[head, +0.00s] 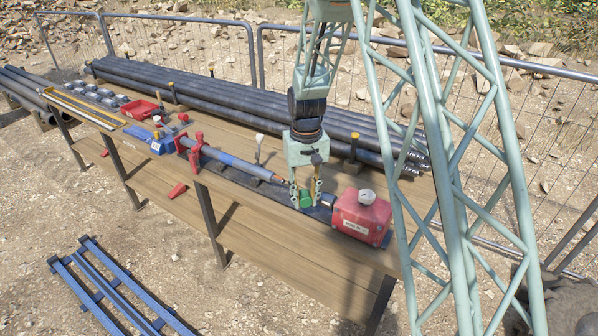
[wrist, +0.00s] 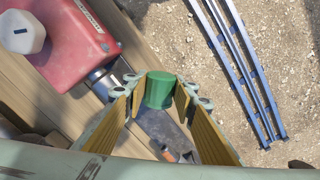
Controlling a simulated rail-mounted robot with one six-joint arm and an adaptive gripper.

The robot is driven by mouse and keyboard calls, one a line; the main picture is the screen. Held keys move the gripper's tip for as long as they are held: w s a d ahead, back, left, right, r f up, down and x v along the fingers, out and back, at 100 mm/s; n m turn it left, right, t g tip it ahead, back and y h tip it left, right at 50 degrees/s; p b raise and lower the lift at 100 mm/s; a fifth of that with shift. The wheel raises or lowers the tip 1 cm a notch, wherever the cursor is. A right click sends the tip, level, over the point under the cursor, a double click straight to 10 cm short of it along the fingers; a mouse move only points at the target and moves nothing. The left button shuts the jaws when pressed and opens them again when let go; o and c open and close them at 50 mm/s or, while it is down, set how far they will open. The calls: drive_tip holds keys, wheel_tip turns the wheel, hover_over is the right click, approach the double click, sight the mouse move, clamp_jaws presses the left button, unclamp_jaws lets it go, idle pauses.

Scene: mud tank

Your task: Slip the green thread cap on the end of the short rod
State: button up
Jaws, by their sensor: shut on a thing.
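My gripper (head: 305,194) is shut on the green thread cap (head: 306,200), just right of the short rod's end and above the bench. In the wrist view the green cap (wrist: 159,90) sits between the yellow finger pads at their tips. The short rod (head: 232,162) is grey with a blue section and lies level in a red clamp (head: 192,153). Its copper-coloured end (head: 280,180) faces the gripper, and no cap is on it. What looks like this end (wrist: 168,153) shows small in the wrist view, apart from the cap; the fingers hide part of that area.
A red box with a white knob (head: 361,217) stands close right of my gripper, with a metal cylinder (wrist: 103,80) at its side. Long pipes (head: 250,105) lie behind. A blue tool (head: 160,141) and red tray (head: 139,109) are at left.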

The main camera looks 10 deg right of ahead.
drive_tip(key=shift+w, duration=0.15)
drive_tip(key=shift+w+r+n+p, duration=0.25)
drive_tip(key=shift+w+n+p, duration=0.25)
drive_tip(key=shift+w+p, duration=0.4)
drive_tip(key=w+n+p, duration=0.7)
drive_tip(key=w+p, duration=0.4)
drive_tip(key=w, duration=0.1)
drive_tip(key=shift+w+d+n, duration=0.2)
drive_tip(key=shift+d+n, duration=0.05)
drive_tip(key=shift+n, duration=0.05)
drive_tip(key=shift+f, duration=0.2)
drive_tip(key=shift+w+a+f+b, duration=0.15)
drive_tip(key=shift+f+b, duration=0.2)
drive_tip(key=shift+f, duration=0.85)
drive_tip(key=shift+w+a+f+b, duration=0.15)
drive_tip(key=shift+f+b, duration=0.15)
drive_tip(key=shift+f, duration=0.9)
drive_tip(key=shift+w+a+f+b, duration=0.15)
drive_tip(key=shift+f+b, duration=0.15)
drive_tip(key=shift+f, duration=0.2)
drive_tip(key=shift+w+a+f+b, duration=0.1)
drive_tip(key=shift+f+b, duration=0.15)
drive_tip(key=shift+f, duration=0.2)
